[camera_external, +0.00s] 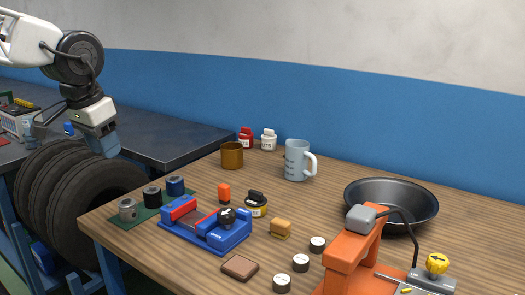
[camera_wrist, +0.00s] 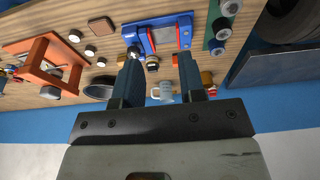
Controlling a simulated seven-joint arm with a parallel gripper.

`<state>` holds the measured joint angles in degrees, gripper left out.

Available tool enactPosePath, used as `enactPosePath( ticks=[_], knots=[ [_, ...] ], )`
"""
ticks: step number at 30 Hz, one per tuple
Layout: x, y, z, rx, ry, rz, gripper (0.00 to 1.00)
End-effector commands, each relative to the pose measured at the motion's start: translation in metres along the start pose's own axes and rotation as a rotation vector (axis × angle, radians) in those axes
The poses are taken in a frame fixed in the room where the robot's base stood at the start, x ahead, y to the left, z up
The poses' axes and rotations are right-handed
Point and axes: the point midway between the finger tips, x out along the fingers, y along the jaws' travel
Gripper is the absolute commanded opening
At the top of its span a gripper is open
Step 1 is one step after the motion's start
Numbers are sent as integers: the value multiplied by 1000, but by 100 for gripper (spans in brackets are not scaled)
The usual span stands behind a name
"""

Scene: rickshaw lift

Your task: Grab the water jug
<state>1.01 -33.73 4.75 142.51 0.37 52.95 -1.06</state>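The water jug (camera_external: 297,161) is a pale grey-blue jug with a handle on its right side. It stands upright on the wooden table, towards the back near the blue wall band. It also shows in the wrist view (camera_wrist: 164,91), partly seen in the gap between my fingers. My gripper (camera_external: 106,146) is in the air at the upper left, beyond the table's left edge and well apart from the jug. In the wrist view my gripper (camera_wrist: 159,60) has its two fingers spread, with nothing held between them.
A brown mug (camera_external: 231,156) and red and white bottles (camera_external: 257,139) stand left of the jug. A dark bowl (camera_external: 391,203) lies to its right, behind an orange stand (camera_external: 350,255). A blue tool (camera_external: 205,230) and small parts fill the front. Black tires (camera_external: 85,200) stand left.

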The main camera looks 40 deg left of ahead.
Motion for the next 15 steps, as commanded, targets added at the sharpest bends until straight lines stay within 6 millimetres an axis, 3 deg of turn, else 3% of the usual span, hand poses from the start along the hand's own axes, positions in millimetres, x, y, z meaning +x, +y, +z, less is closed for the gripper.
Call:
enactPosePath(
  ticks=[15],
  knots=[
    [15,12,-132,-59,23,-42,37]
  ],
)
